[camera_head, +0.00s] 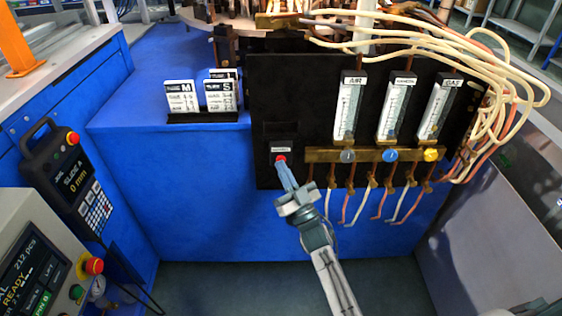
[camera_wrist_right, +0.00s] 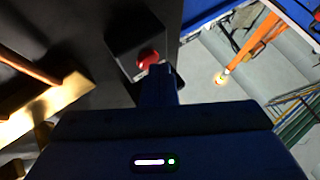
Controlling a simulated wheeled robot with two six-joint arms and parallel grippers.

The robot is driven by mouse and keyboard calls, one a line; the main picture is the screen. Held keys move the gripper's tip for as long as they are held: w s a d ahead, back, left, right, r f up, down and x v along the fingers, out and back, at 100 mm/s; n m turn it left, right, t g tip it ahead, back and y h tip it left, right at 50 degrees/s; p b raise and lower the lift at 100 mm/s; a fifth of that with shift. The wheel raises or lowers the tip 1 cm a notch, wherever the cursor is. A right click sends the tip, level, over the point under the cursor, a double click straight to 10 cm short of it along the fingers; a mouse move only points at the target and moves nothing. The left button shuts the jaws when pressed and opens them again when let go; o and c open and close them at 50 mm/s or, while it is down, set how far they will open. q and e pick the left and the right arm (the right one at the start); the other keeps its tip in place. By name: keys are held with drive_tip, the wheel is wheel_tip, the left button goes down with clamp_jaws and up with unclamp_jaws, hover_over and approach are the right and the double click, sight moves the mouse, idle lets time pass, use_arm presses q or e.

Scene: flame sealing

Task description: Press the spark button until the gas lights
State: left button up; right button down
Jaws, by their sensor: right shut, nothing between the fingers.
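The red spark button (camera_head: 281,159) sits on a small dark box at the lower left of the black gas panel (camera_head: 265,100). My right gripper (camera_head: 284,170) is shut and empty, with its blue fingertips right at the button. In the right wrist view the red button (camera_wrist_right: 148,58) shows just beyond the tips of my shut fingers (camera_wrist_right: 158,70). I cannot tell whether the tips touch it or whether it is pressed in. No flame can be made out in the head view. My left gripper is not in view.
Three flow meters, AIR (camera_head: 348,105), a middle one (camera_head: 396,105) and GAS (camera_head: 438,105), stand above a brass manifold with grey, blue and yellow knobs. Pale hoses loop at the right. A card stand (camera_head: 200,117) is left of the panel. A pendant (camera_head: 70,180) hangs far left.

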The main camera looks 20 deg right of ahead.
idle(0.5)
drive_tip(key=shift+s+a+p, duration=0.2)
drive_tip(key=shift+s+p, duration=0.35)
drive_tip(key=shift+s, duration=0.2)
drive_tip(key=s+p, duration=0.1)
drive_tip(key=s, duration=0.1)
drive_tip(key=s+a+p, duration=0.1)
drive_tip(key=s, duration=0.2)
drive_tip(key=shift+a, duration=0.2)
drive_tip(key=shift+w, duration=0.1)
